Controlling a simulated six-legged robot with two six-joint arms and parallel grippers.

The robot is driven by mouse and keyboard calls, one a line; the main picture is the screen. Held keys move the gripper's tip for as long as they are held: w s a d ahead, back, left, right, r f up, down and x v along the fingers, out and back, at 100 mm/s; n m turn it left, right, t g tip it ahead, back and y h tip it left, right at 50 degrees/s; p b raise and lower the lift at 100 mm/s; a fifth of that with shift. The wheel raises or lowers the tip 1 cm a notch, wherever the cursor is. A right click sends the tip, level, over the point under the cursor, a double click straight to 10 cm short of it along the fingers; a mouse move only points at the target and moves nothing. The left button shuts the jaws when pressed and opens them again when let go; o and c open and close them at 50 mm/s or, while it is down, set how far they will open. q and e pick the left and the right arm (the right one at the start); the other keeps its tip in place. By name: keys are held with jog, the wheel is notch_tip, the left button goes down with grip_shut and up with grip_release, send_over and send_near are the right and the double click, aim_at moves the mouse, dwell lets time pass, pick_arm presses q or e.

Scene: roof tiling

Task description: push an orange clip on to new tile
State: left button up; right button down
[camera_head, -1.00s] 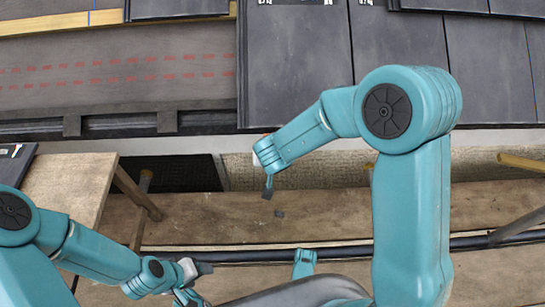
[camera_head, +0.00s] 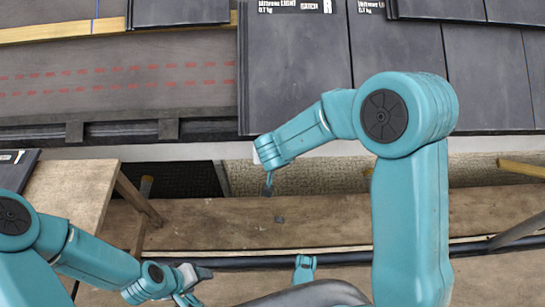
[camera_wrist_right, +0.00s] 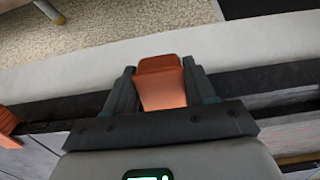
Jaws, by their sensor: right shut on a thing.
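My right gripper (camera_head: 267,189) hangs below the lower roof edge in the head view, near the bottom left corner of a dark tile (camera_head: 290,75) with white label print. In the right wrist view its two dark fingers (camera_wrist_right: 161,88) are shut on an orange clip (camera_wrist_right: 160,80), which sticks out between them. The clip is not made out in the head view. My left gripper (camera_head: 203,273) is low at the left, away from the roof; whether its jaws are open is unclear.
More dark tiles (camera_head: 485,80) lie to the right. Bare underlay (camera_head: 120,85) with red marks lies to the left. A wooden table (camera_head: 65,190) stands at lower left. In the right wrist view an orange piece (camera_wrist_right: 8,128) shows at the left edge.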

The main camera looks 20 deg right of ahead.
jog(key=shift+w+d+r, duration=0.15)
jog(key=shift+w+r, duration=0.2)
jog(key=shift+w, duration=0.2)
dwell(0.9)
jog(key=shift+w+d+r+p, duration=0.15)
jog(key=shift+w+r+p, duration=0.2)
jog(key=shift+w+p, duration=0.15)
dwell(0.6)
jog(key=shift+c, duration=1.5)
grip_release()
jog(key=shift+v, duration=3.5)
jog(key=shift+f, duration=0.1)
